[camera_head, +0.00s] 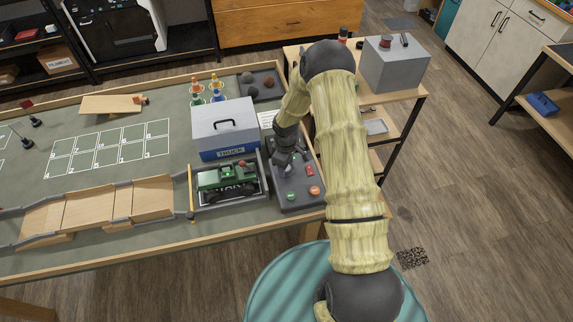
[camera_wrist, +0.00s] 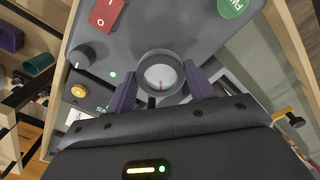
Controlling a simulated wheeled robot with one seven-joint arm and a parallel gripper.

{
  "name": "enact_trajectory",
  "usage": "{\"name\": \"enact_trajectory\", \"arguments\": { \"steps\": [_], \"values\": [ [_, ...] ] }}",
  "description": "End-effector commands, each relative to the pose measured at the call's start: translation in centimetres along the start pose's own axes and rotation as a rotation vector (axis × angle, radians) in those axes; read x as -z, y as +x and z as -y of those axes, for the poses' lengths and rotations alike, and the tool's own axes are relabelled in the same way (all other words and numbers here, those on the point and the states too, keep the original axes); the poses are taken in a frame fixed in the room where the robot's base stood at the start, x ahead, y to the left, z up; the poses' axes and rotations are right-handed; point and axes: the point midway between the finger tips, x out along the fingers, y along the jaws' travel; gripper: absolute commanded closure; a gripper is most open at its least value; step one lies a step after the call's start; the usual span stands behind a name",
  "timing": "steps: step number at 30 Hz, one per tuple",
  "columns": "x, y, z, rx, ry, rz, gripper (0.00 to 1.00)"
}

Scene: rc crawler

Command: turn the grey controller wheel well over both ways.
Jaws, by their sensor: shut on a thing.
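The grey controller wheel (camera_wrist: 162,76) shows in the wrist view as a round ring with a pale face and a small red mark. My gripper (camera_wrist: 161,88) has its two purple fingers on either side of the wheel, shut on it. In the head view my gripper (camera_head: 284,158) reaches down onto the dark grey controller panel (camera_head: 289,207); the wheel is hidden or too small to make out there. The green crawler (camera_head: 222,181) stands in a grey bay to the left of the panel.
A red rocker switch (camera_wrist: 106,14), a green button (camera_wrist: 232,7) and a dark knob (camera_wrist: 82,55) surround the wheel. The grey truck box (camera_head: 225,126) stands behind the crawler. Wooden ramps (camera_head: 150,198) lie left of the bay. A cart with a grey box (camera_head: 394,66) is at right.

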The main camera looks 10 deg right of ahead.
Motion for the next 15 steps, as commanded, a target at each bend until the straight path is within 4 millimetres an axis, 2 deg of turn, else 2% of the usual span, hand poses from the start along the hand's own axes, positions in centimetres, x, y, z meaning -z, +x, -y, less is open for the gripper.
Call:
{"name": "enact_trajectory", "arguments": {
  "steps": [2,3,6,15],
  "values": [
    [0.06,-0.13,-0.11,-0.002,0.001,-0.002,0.69],
    [0.06,-0.13,-0.11,-0.002,0.002,-0.002,0.43],
    [0.06,-0.12,-0.10,-0.002,0.002,-0.002,0.25],
    [0.03,-0.11,-0.04,-0.001,0.002,-0.001,0.25]
  ]
}}
